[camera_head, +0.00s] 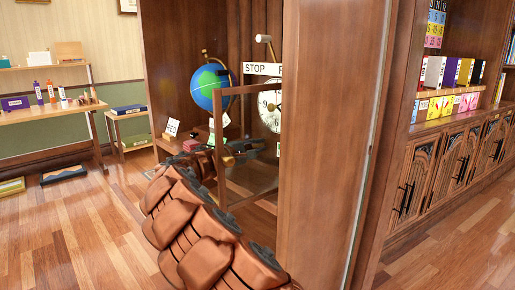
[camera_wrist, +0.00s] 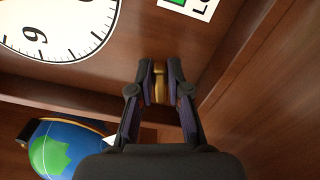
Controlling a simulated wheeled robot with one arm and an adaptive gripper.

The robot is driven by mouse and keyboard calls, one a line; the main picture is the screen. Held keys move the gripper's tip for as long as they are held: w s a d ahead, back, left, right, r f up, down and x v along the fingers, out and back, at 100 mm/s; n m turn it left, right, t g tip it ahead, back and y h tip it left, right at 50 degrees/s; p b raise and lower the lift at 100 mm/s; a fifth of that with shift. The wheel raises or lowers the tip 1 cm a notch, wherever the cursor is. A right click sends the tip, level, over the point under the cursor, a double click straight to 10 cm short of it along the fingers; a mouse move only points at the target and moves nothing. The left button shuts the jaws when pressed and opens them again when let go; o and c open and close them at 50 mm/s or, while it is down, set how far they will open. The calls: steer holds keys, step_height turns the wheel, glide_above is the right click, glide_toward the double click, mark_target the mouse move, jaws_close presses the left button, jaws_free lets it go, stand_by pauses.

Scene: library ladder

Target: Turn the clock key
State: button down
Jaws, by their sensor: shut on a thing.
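The clock has a white face with black numerals; it shows in the head view (camera_head: 268,104), partly hidden by a wooden post, and at the upper left of the wrist view (camera_wrist: 60,22). The clock key (camera_wrist: 159,88) is a brass-coloured piece between my two fingertips, in front of the brown wooden panel below and right of the face. My gripper (camera_wrist: 160,72) is shut on it. In the head view my gripper (camera_head: 250,147) is small and dark below the face, and the key cannot be made out there.
A wood-framed glass door (camera_head: 220,150) stands open beside my arm. A blue and green globe (camera_head: 205,88) is left of the clock. A STOP sign (camera_head: 258,69) sits above the face. The wide wooden post (camera_head: 318,150) stands close on the right.

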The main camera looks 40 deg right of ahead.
steer(key=c, duration=1.1)
jaws_free()
steer(key=shift+a, duration=0.1)
steer(key=a, duration=1.1)
steer(key=shift+w+a, duration=0.15)
steer(key=shift+a, duration=0.25)
